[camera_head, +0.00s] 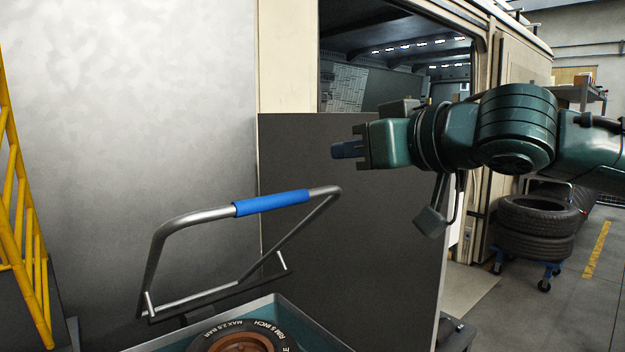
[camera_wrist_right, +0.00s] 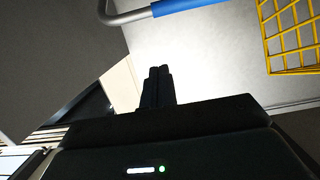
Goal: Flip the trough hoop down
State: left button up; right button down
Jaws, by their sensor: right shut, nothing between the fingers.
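The trough hoop (camera_head: 167,244) is a grey metal tube frame with a blue sleeve (camera_head: 272,203) on its top bar. It stands raised and tilted above the trough (camera_head: 291,309) in the head view. Part of the hoop's tube and blue sleeve also shows at the top of the right wrist view (camera_wrist_right: 185,5). A tyre (camera_head: 232,336) on a brown rim lies in the trough. My right gripper (camera_head: 337,150) is shut and empty, above and to the right of the hoop's top bar, apart from it. My left gripper is out of view.
A dark panel (camera_head: 350,235) stands behind the hoop, below the van's opening (camera_head: 400,75). A yellow lattice frame (camera_head: 22,220) stands at the far left. Stacked tyres (camera_head: 535,228) sit on a blue wheeled dolly at the right. Open air surrounds my right gripper.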

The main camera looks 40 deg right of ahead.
jog(key=shift+w+d, duration=0.1)
jog(key=w, duration=0.3)
jog(key=w+f, duration=0.1)
jog(key=w, duration=0.2)
jog(key=w+a+f, duration=0.1)
jog(key=w, duration=0.2)
jog(key=shift+w, duration=0.4)
jog(key=s+f, duration=0.2)
jog(key=f, duration=0.1)
jog(key=shift+d+f, duration=0.15)
jog(key=shift+f, duration=0.05)
